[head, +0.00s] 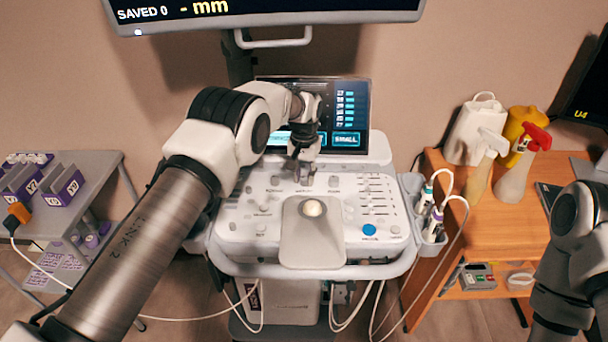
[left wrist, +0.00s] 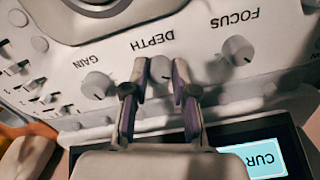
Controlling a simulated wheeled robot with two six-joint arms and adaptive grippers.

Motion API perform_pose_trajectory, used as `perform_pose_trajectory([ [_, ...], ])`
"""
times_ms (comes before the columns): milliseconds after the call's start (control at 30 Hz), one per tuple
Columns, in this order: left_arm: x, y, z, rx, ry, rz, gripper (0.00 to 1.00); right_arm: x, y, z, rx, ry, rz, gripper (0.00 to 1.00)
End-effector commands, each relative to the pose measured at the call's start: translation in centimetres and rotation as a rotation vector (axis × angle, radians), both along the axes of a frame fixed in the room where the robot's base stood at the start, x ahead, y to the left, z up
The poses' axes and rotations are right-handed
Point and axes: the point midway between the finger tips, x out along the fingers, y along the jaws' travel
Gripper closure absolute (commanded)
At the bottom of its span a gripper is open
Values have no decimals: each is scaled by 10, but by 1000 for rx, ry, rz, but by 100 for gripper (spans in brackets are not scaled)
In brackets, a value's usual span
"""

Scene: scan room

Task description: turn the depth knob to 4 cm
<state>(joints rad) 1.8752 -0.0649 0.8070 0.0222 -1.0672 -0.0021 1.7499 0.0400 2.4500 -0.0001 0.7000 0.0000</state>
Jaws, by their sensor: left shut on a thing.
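The depth knob (left wrist: 161,68) is a small grey knob under the printed word DEPTH, on the white control panel of the scanner (head: 240,215). In the left wrist view it sits between the two fingers of my left gripper (left wrist: 160,80), which is shut on it. In the head view my left gripper (head: 303,172) points down at the panel's upper middle and hides the knob. The gain knob (left wrist: 97,85) and focus knob (left wrist: 238,49) stand free on either side. My right gripper is not in view; only part of my right arm shows.
A touchscreen (head: 346,110) stands just behind the panel, close to my left gripper. An upper monitor (head: 270,12) reads "SAVED 0" and "- mm". Probes (head: 427,190) with cables hang at the panel's right. A wooden desk (head: 470,215) holds spray bottles; a grey cart (head: 85,170) stands left.

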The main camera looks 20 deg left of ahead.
Motion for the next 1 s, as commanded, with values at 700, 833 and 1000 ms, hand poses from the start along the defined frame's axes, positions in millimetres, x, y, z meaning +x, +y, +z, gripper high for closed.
perform_pose_trajectory([
  [700, -1, 0, -2, 0, 4, 22, 49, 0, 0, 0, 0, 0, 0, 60],
  [833, -1, 0, -1, 0, 2, 22, 49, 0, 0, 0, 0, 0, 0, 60],
  [1000, 1, 0, 16, 0, -2, 22, 49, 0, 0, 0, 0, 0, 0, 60],
])
